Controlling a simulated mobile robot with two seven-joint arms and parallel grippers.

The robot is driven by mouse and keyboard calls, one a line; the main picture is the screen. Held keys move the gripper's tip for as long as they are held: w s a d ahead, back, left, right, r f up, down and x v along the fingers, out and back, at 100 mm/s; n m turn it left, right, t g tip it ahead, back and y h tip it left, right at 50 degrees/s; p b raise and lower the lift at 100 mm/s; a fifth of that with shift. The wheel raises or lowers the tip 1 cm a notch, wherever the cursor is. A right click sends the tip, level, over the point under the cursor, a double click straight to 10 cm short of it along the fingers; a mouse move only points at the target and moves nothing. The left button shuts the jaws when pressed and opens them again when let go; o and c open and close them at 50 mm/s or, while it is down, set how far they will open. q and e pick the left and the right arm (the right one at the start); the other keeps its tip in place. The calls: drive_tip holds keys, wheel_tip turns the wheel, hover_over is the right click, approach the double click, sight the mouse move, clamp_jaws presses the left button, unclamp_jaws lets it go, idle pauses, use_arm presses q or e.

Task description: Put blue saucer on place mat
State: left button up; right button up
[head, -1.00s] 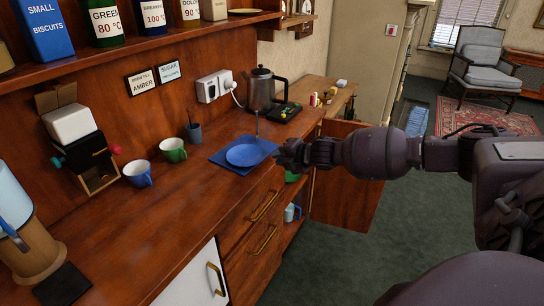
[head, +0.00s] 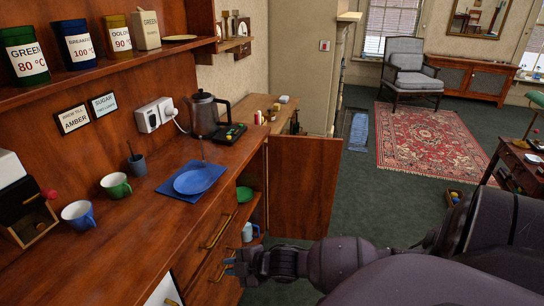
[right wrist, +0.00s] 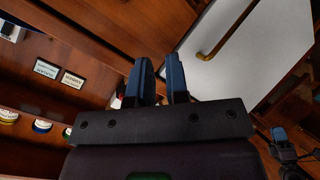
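The blue saucer (head: 198,180) lies flat on the darker blue square place mat (head: 169,187) on the wooden counter, near its front edge. My right gripper (head: 232,265) is below and in front of the counter top, by the drawer fronts, apart from the saucer. In the right wrist view its two blue fingers (right wrist: 159,82) stand apart with nothing between them. A dark part with a blue tip at the lower right of that view looks like my left gripper (right wrist: 281,135); its fingers are too small to judge. The head view does not show the left gripper.
A green cup (head: 115,186), a blue cup (head: 78,215) and a dark pot (head: 137,166) stand left of the mat. A kettle (head: 206,116) stands behind it. An open cabinet door (head: 306,188) juts out to the right. A drawer handle (head: 218,232) is near my right gripper.

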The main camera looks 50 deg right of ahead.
drive_tip(key=s+a+f+m+h, duration=0.2)
drive_tip(key=s+m, duration=0.5)
drive_tip(key=s, duration=0.1)
drive_tip(key=s+a+f+m+h, duration=0.1)
drive_tip(key=s+f+m+h, duration=0.1)
drive_tip(key=s+m, duration=0.5)
drive_tip(key=shift+s+a+f+h, duration=0.35)
drive_tip(key=shift+s+f, duration=0.45)
drive_tip(key=shift+s, duration=0.45)
drive_tip(key=shift+r, duration=0.1)
